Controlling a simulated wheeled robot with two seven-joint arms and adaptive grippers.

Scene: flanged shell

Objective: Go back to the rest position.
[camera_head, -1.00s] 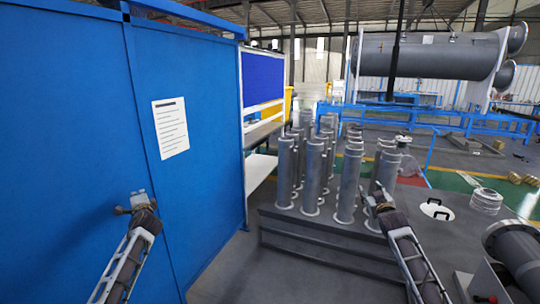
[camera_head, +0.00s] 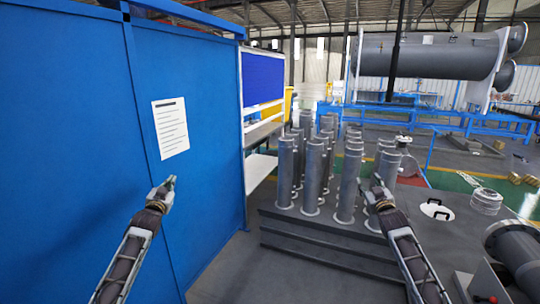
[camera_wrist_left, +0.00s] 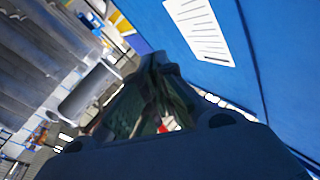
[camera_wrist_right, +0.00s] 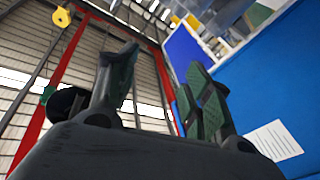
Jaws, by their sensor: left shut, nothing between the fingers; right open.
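In the head view my left gripper (camera_head: 169,184) is in front of the blue cabinet, just below the white notice on its door. Its fingers are shut with nothing between them; they also show, blurred, in the left wrist view (camera_wrist_left: 150,110). My right gripper (camera_head: 372,186) is in front of the grey flanged cylinders at the right of centre. In the right wrist view its two green-padded fingers (camera_wrist_right: 160,90) stand apart, open and empty. No object is held by either gripper.
The blue cabinet (camera_head: 75,150) with its white notice (camera_head: 170,128) fills the left. Several upright grey flanged cylinders (camera_head: 312,178) stand on a dark stepped platform (camera_head: 320,240). Floor between cabinet and platform is clear.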

